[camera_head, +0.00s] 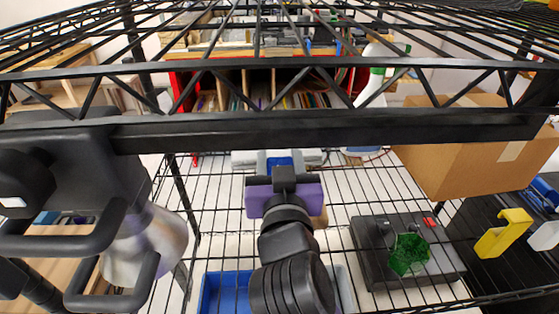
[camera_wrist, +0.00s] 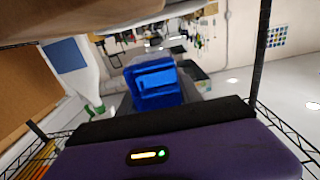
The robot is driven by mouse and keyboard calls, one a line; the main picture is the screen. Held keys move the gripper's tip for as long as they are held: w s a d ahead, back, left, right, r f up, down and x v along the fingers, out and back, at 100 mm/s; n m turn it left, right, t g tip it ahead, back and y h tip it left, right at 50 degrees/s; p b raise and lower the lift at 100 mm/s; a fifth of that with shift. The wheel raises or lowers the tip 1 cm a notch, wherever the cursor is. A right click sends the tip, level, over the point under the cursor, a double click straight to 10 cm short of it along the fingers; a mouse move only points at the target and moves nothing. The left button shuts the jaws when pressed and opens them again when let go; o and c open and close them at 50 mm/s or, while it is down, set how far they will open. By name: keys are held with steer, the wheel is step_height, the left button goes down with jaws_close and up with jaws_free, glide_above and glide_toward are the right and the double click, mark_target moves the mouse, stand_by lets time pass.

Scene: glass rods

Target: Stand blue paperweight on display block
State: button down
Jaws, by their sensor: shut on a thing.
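The blue paperweight (camera_wrist: 155,82) is a glossy, blocky blue piece in the wrist view, just beyond the dark edge of my gripper. In the head view a small blue patch of it (camera_head: 284,158) shows past my gripper (camera_head: 285,172), which has a purple body. My gripper is shut on the paperweight, above the wire shelf near the middle; the fingertips are mostly hidden. I cannot clearly pick out the display block in either view.
A green faceted glass piece (camera_head: 409,254) is at a flat black box (camera_head: 370,262) to the right. A blue tray (camera_head: 212,291) lies at the front. A cardboard box (camera_head: 450,165) and yellow piece (camera_head: 503,233) are right. A black shelf bar (camera_head: 330,127) crosses the view.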

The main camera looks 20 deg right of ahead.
steer(key=shift+f, duration=0.9)
steer(key=shift+f+b, duration=0.65)
steer(key=shift+f, duration=0.25)
steer(key=c, duration=0.8)
jaws_free()
steer(key=shift+f, duration=0.15)
steer(key=shift+r+p, duration=0.7)
steer(key=v, duration=0.3)
steer(key=b+v, duration=0.1)
steer(key=v, duration=0.3)
steer(key=b+v, duration=0.1)
steer(key=v, duration=0.3)
steer(key=shift+w+r, duration=0.1)
steer(key=shift+r, duration=0.2)
steer(key=shift+s+a, duration=0.15)
steer(key=shift+s, duration=0.45)
